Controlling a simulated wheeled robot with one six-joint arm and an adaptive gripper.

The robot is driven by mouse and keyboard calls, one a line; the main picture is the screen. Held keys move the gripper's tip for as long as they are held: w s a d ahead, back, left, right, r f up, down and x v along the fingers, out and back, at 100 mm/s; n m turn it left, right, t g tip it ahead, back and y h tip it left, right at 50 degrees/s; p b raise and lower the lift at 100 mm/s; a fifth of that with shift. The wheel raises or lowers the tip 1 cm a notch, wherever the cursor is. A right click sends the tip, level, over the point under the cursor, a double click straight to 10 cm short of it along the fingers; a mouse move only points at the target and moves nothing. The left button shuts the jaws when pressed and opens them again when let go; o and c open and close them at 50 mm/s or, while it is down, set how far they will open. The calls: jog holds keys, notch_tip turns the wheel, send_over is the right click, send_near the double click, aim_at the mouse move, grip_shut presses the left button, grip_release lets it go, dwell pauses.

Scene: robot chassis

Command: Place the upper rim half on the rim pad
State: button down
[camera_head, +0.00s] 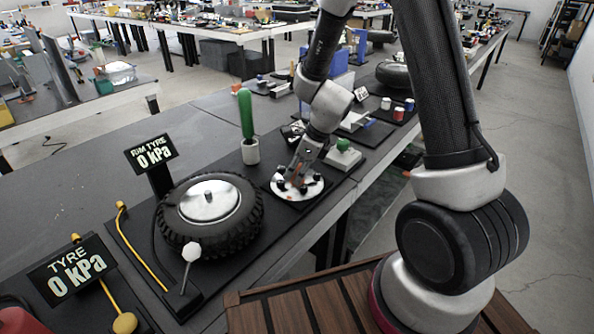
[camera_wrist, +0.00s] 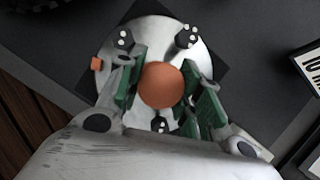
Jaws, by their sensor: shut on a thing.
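The upper rim half looks to be the pale round disc (camera_head: 284,193) with dark dotted lugs, over a black square pad in the head view. In the wrist view the disc (camera_wrist: 150,36) fills the middle, with an orange round knob (camera_wrist: 162,86) at its centre. My gripper (camera_wrist: 165,90) has its green-padded fingers on either side of the knob, shut on it. In the head view my gripper (camera_head: 298,180) points down at the disc. The rim pad (camera_wrist: 220,84) shows as a dark square beneath the disc. I cannot tell whether the disc touches it.
A black tyre (camera_head: 240,233) with a silver rim centre (camera_head: 208,201) lies left of the disc. A green-handled tool (camera_head: 246,112) stands behind it. A white-knobbed lever (camera_head: 191,254) and a "RIM TYRE 0 kPa" display (camera_head: 151,153) stand near the tyre. A green-topped block (camera_head: 344,153) is to the right.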

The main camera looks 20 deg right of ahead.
jog(key=c, duration=1)
grip_release()
jog(key=shift+o, duration=0.2)
jog(key=s+d+r+n, duration=0.3)
jog(key=s+r, duration=0.1)
jog(key=r, duration=0.5)
jog(key=s+d+r+n, duration=0.3)
jog(key=r, duration=0.6)
jog(key=s+d+r+n+h, duration=0.1)
jog(key=s+d+r+n, duration=0.2)
jog(key=s+n, duration=0.3)
jog(key=s+d+r+n+t+h, duration=0.1)
jog(key=s+d+r+n, duration=0.2)
jog(key=s+n, duration=0.2)
jog(key=s+d+r+n+h, duration=0.1)
jog(key=s+d+r+n, duration=0.2)
jog(key=s+n, duration=0.3)
jog(key=shift+s+d+n+t+h, duration=0.35)
jog(key=shift+d+n, duration=0.2)
jog(key=shift+n, duration=0.35)
